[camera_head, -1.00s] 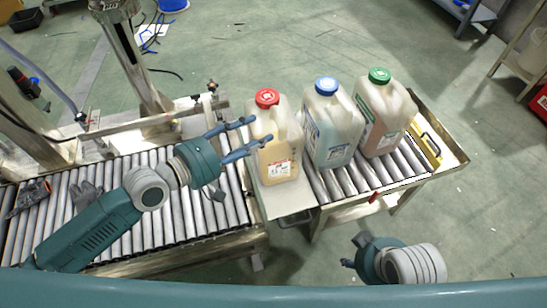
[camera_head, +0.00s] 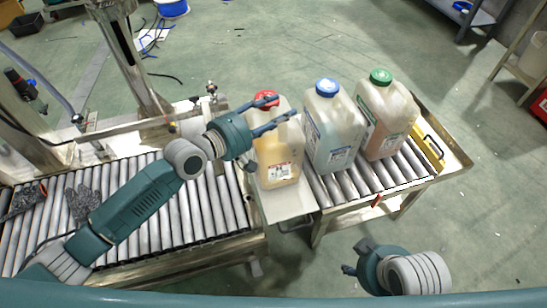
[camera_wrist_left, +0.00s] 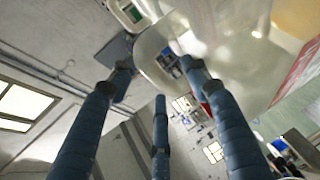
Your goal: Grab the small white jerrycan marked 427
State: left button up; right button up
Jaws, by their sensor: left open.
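Three whitish jerrycans stand upright in a row: a red-capped one (camera_head: 268,158) with yellowish contents, a blue-capped one (camera_head: 328,133) and a green-capped one (camera_head: 385,120). Their labels are too small to read, so I cannot tell which is marked 427. My left gripper (camera_head: 286,106) is open at the top of the red-capped jerrycan, its fingers covering part of the cap and handle area. In the left wrist view, the spread fingers (camera_wrist_left: 158,78) are close to a pale jerrycan's handle loop (camera_wrist_left: 147,45); contact is unclear. My right gripper (camera_head: 354,257) is low at the right, away from the jerrycans.
A roller conveyor (camera_head: 165,218) lies at the left with grey gloves (camera_head: 82,203) on it. The jerrycans stand on a shorter roller table (camera_head: 350,185) with a metal edge. The blue-capped jerrycan stands close on the right of the red-capped one.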

pick_arm(q)
grip_shut()
jog(key=shift+w+r, duration=0.1)
jog(key=shift+r, duration=0.2)
jog(key=shift+r, duration=0.1)
